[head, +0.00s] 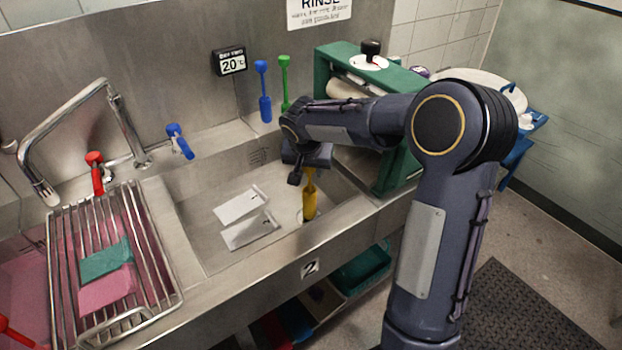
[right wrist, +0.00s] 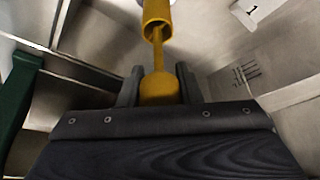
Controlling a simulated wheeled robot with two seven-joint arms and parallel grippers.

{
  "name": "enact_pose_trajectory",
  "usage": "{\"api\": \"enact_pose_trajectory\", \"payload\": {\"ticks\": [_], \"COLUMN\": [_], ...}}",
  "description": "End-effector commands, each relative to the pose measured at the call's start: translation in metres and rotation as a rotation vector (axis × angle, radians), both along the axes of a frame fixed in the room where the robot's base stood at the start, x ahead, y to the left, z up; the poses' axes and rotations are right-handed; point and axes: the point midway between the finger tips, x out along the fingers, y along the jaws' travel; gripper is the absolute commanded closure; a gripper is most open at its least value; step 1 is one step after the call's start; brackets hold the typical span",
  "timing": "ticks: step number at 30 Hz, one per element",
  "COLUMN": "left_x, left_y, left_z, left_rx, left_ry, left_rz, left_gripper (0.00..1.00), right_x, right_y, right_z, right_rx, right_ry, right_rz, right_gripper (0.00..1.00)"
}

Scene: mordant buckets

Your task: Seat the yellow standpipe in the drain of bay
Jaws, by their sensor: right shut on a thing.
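The yellow standpipe (head: 310,203) is held upright by my right gripper (head: 308,168) over the right side of the sink basin (head: 192,217) whose front edge bears a 2. In the right wrist view my right gripper (right wrist: 157,85) has its fingers on either side of the knob end of the standpipe (right wrist: 157,45), shut on it. The wide tube end points away from the gripper. A pale rounded edge shows beside the tube end, mostly hidden; I cannot tell if it is the drain, or whether the tube touches the floor. My left gripper is out of view.
White cards (head: 243,205) lie on the basin floor left of the standpipe. Blue (head: 264,92) and green (head: 284,80) standpipes stand against the back wall. A green-framed roller machine (head: 392,78) borders the right side. A wire rack (head: 64,245) covers the left basin.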

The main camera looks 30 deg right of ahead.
Motion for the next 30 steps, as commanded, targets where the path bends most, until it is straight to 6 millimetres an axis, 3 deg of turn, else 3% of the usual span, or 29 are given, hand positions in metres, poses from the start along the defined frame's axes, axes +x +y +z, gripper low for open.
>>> {"api": "enact_pose_trajectory", "payload": {"ticks": [6, 17, 18, 21, 23, 30], "left_x": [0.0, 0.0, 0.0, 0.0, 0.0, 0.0], "left_y": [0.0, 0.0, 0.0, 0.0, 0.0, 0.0], "left_z": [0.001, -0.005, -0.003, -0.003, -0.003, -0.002], "left_rx": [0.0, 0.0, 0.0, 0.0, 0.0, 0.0], "left_ry": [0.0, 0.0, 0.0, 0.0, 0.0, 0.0], "left_rz": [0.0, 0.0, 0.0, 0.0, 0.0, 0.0], "left_gripper": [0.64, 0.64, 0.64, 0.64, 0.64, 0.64], "right_x": [-0.001, 0.0, 0.0, 0.0, 0.0, 0.0], "right_y": [0.0, 0.0, 0.0, 0.0, 0.0, 0.0], "right_z": [-0.029, -0.033, -0.031, -0.031, -0.031, -0.031], "right_rx": [-0.001, -0.001, 0.0, 0.0, 0.0, 0.0], "right_ry": [0.004, 0.001, 0.001, 0.001, 0.001, 0.001], "right_rz": [0.0, 0.0, 0.0, 0.0, 0.0, 0.0], "right_gripper": [1.0, 1.0, 0.65, 0.52, 0.47, 0.47]}}
